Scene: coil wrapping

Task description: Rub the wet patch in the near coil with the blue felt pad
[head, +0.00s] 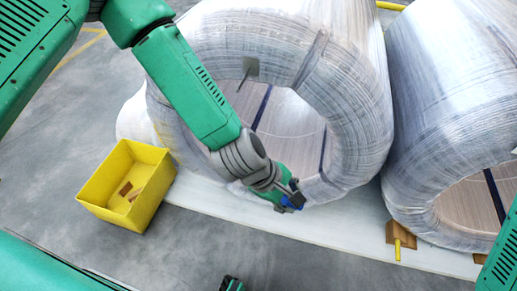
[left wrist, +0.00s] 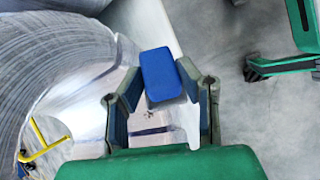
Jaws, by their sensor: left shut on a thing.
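My left gripper (head: 290,197) is shut on the blue felt pad (head: 296,203) at the lower front edge of the near coil (head: 350,105). In the left wrist view the pad (left wrist: 160,72) sticks out between the fingertips, slightly tilted. The coil (left wrist: 45,75) is beside it on the left there. The pad appears outside the coil's opening; I cannot tell whether it touches the wrap. A small grey patch (head: 251,67) shows on the upper inner rim; I cannot tell whether it is wet. My forearm hides part of the coil's left side.
A yellow bin (head: 98,206) with small brown pieces inside stands left of the coil. A second wrapped coil (head: 430,130) stands close on the right. A brown wedge with a yellow handle (head: 398,240) lies at its foot. Both coils rest on a pale platform (head: 330,222). Grey floor is open in front.

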